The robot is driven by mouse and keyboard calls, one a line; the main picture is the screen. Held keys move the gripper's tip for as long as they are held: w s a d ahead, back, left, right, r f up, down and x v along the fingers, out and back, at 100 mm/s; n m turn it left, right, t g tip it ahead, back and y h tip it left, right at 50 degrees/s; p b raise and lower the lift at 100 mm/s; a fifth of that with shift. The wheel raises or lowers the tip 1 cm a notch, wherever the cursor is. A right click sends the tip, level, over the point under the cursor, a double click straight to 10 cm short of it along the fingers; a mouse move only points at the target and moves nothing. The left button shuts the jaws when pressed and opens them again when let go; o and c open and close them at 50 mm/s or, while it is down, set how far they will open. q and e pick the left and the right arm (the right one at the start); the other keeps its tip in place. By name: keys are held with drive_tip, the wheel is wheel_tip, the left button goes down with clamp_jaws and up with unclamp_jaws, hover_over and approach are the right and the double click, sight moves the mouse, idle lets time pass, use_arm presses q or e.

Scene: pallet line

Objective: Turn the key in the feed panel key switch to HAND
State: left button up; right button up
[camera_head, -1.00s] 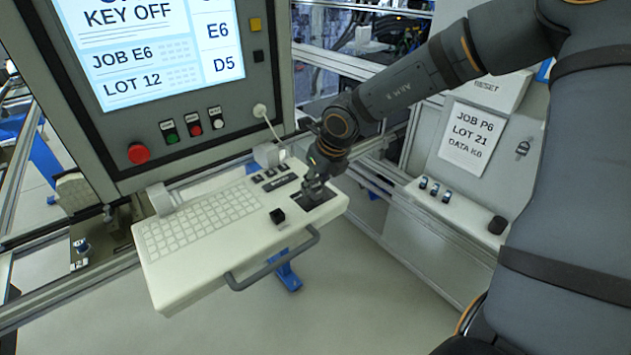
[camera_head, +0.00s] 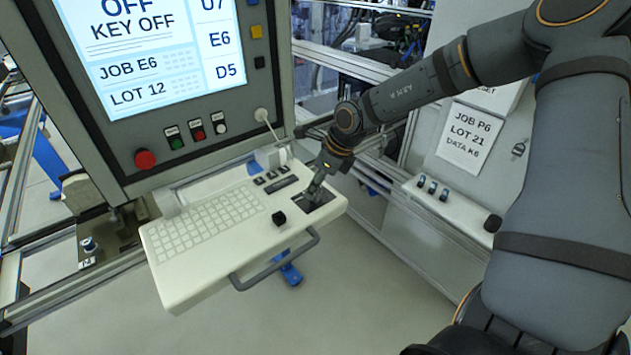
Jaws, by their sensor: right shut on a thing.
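The white feed panel console (camera_head: 190,275) carries a keyboard (camera_head: 205,228), a black knob (camera_head: 279,218) and a dark switch plate (camera_head: 318,205) at its right end. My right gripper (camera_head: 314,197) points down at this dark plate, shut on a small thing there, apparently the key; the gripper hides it. I cannot read the plate's position marks. The screen (camera_head: 150,50) above reads "OFF" and "KEY OFF", with "JOB E6" and "LOT 12". My left gripper is not in view.
A red button (camera_head: 145,159) and several small buttons sit under the screen. A grey handle (camera_head: 275,262) runs along the console's front edge. At right stands a grey cabinet with a "JOB P6" label (camera_head: 468,138) and a ledge of small switches (camera_head: 432,187). Metal rails run behind.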

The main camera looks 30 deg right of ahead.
drive_tip(key=shift+f+n+g+y+b, duration=0.2)
drive_tip(key=shift+n+g+y+b, duration=0.15)
drive_tip(key=shift+n+b, duration=1)
drive_tip(key=o, duration=0.9)
drive_tip(key=shift+r, duration=0.15)
drive_tip(key=shift+c, duration=0.2)
drive_tip(key=o, duration=0.8)
drive_tip(key=shift+r+p, duration=0.1)
drive_tip(key=shift+p, duration=0.2)
drive_tip(key=shift+r+p, duration=1.2)
drive_tip(key=shift+r, duration=2.2)
